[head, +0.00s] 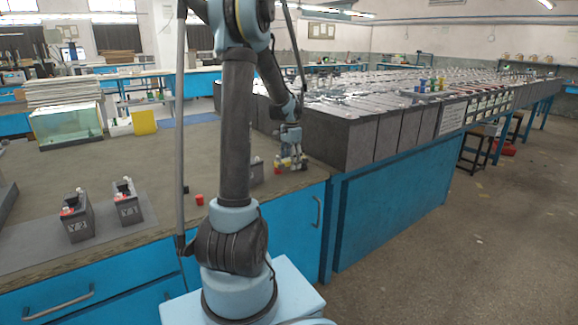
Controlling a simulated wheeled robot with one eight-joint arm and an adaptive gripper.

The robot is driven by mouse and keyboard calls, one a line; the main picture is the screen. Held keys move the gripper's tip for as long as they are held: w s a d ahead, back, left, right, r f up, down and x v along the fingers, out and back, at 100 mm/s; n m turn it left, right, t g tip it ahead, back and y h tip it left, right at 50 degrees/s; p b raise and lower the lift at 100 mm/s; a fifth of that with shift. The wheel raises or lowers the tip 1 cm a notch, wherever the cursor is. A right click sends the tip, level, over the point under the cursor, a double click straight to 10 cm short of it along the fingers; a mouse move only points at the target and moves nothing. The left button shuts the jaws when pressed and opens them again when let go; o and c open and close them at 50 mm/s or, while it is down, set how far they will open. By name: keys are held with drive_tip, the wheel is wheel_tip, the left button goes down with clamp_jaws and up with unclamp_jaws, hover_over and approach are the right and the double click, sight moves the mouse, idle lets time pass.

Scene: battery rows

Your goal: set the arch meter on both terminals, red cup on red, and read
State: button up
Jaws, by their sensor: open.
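My gripper (291,158) is at the bench's right end, beside the tall grey blocks. Its jaws are open. Small red and yellow parts (278,161) show at its fingers; they may belong to the arch meter, but they are too small to tell, and I cannot tell whether the fingers touch them. Two dark grey batteries stand upright at the bench's left: a nearer battery (77,222) and a farther battery (129,206), each with a red and a black part on top. A third grey block (257,173) is mostly hidden behind my arm.
A small red cap (199,199) lies on the brown bench (130,165) left of my arm. A glass tank (67,127) and a yellow block (143,122) stand at the back. Long rows of grey blocks (337,142) fill the blue bench on the right. The bench middle is mostly clear.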

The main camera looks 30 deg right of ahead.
drive_tip(key=shift+f, duration=0.1)
clamp_jaws()
idle(0.3)
